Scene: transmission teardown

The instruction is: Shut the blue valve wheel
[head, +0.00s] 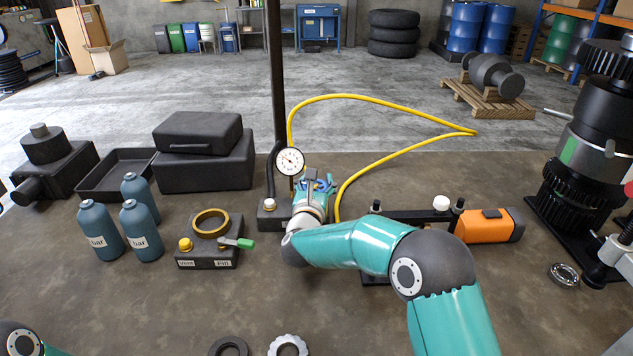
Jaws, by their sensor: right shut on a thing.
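The blue valve wheel (327,182) is in the middle of the head view, beside the round pressure gauge (290,162) and low on the black post. Its rim shows only in part, as my right gripper (312,179) covers much of it. My right gripper reaches in from the lower right and is shut on the wheel. How far the wheel is turned cannot be seen. Only a piece of my left arm shows in the bottom left corner; its gripper is out of view.
A yellow hose (380,100) loops behind the wheel. Left of it stand a block with a brass ring (211,224) and green-handled lever, several teal bottles (140,232) and a black case (205,165). An orange tool (490,226) lies right.

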